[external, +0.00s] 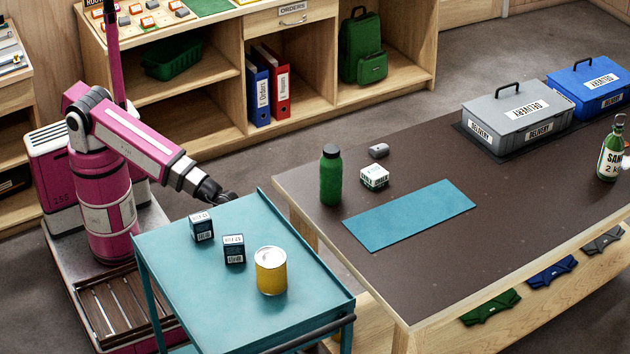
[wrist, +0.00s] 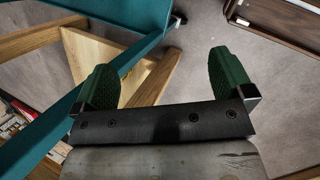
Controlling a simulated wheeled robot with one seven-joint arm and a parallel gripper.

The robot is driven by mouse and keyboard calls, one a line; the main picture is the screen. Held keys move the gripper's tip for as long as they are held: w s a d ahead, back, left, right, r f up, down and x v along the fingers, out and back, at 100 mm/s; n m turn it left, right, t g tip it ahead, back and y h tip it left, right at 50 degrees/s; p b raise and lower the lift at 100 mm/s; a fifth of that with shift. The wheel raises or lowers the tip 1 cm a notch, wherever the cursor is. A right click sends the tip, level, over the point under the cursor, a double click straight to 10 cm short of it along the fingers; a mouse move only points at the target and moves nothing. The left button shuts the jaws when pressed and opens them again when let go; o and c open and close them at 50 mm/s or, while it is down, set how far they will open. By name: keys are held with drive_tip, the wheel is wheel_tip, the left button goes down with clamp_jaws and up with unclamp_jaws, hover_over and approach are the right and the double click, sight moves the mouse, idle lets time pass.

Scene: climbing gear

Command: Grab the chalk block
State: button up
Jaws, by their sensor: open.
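No label reading chalk is legible. A small white box with dark lettering and green on it (external: 374,178) sits on the brown table and may be the chalk block. Two small dark blue and white boxes, one (external: 202,227) at the back left and one (external: 234,250) nearer the middle, stand on the teal cart; they could also be chalk. My gripper (external: 222,196) is by the cart's back edge, apart from all of these boxes. In the wrist view my gripper (wrist: 164,80) has its green fingers wide apart with nothing between them.
A yellow can (external: 271,271) stands on the teal cart (external: 190,290). The brown table (external: 420,270) holds a green bottle (external: 330,176), a small grey object (external: 378,150), a blue mat (external: 410,215), grey (external: 518,112) and blue (external: 590,88) delivery boxes, and a sand bottle (external: 611,155).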

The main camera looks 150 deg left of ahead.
drive_tip(key=s+a+r+n+t+y, duration=0.25)
drive_tip(key=a+r+n, duration=0.2)
drive_tip(key=a, duration=0.85)
drive_tip(key=s+a+r+n+t+y, duration=0.1)
drive_tip(key=s+a+r+n+y, duration=0.3)
drive_tip(key=a, duration=0.9)
drive_tip(key=s+a+r+n+t+y, duration=0.25)
drive_tip(key=a+n, duration=0.35)
drive_tip(key=a, duration=0.7)
drive_tip(key=s+a+r+n+g+y, duration=0.1)
drive_tip(key=s+a+r+g+y, duration=0.25)
drive_tip(key=s+a+r, duration=0.45)
drive_tip(key=s+a+r+g+y, duration=0.2)
drive_tip(key=s+a+r+y, duration=0.25)
drive_tip(key=s+a, duration=0.65)
drive_tip(key=s+a+r+n+g+y, duration=0.1)
drive_tip(key=s+a+r+g+y, duration=0.15)
drive_tip(key=s+a+r, duration=0.75)
drive_tip(key=m+t+h, duration=0.2)
drive_tip(key=t+h, duration=0.9)
drive_tip(key=h, duration=0.5)
approach(371, 168)
drive_tip(key=shift+n, duration=0.25)
drive_tip(key=x, duration=1)
drive_tip(key=shift+w+f, duration=0.15)
drive_tip(key=shift+f, duration=0.3)
drive_tip(key=c, duration=1)
